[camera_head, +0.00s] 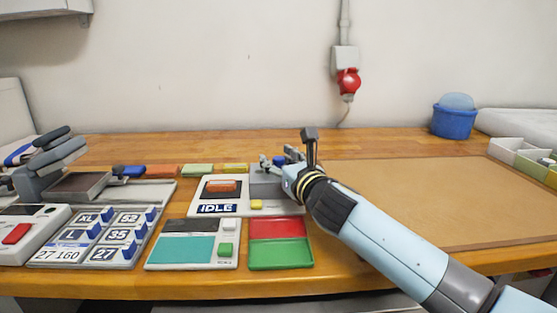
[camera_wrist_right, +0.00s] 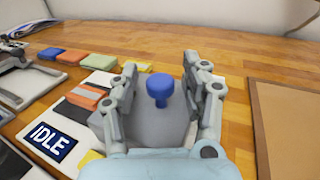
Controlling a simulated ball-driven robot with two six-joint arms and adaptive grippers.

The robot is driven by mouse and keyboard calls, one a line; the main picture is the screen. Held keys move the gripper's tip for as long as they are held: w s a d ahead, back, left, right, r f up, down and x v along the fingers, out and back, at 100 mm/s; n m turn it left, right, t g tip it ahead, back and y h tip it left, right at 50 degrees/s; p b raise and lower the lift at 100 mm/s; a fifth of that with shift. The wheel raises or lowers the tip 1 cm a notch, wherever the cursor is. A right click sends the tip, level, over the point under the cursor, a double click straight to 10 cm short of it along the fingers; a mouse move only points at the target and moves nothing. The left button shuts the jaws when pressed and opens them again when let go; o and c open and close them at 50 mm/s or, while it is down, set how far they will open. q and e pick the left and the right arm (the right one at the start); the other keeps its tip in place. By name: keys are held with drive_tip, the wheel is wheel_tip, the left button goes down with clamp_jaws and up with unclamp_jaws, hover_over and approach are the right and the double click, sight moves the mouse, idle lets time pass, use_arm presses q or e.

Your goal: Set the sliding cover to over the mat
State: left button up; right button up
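A grey block with a blue knob (camera_wrist_right: 159,88), which looks like the sliding cover (camera_wrist_right: 155,128), sits at the right side of the panel marked IDLE. In the head view the cover (camera_head: 265,184) is partly hidden by my right gripper (camera_head: 288,158). In the right wrist view my right gripper (camera_wrist_right: 161,75) is open, with one finger on each side of the knob and visible gaps to it. Which surface is the mat is unclear; a large brown board (camera_head: 430,195) lies flat at the right. My left gripper is not in view.
The IDLE panel (camera_head: 217,209) carries orange and yellow buttons. A red and green tray (camera_head: 281,255) and a teal-topped unit (camera_head: 187,249) stand in front. A label-button panel (camera_head: 97,238) and a grey press-like device (camera_head: 55,165) are left. A blue tub (camera_head: 453,122) stands back right.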

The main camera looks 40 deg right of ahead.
drive_tip(key=c, duration=0.4)
clamp_jaws()
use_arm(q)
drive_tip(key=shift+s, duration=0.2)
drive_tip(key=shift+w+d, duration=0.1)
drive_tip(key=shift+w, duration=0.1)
use_arm(e)
drive_tip(key=shift+w+f, duration=0.15)
drive_tip(key=shift+a, duration=0.1)
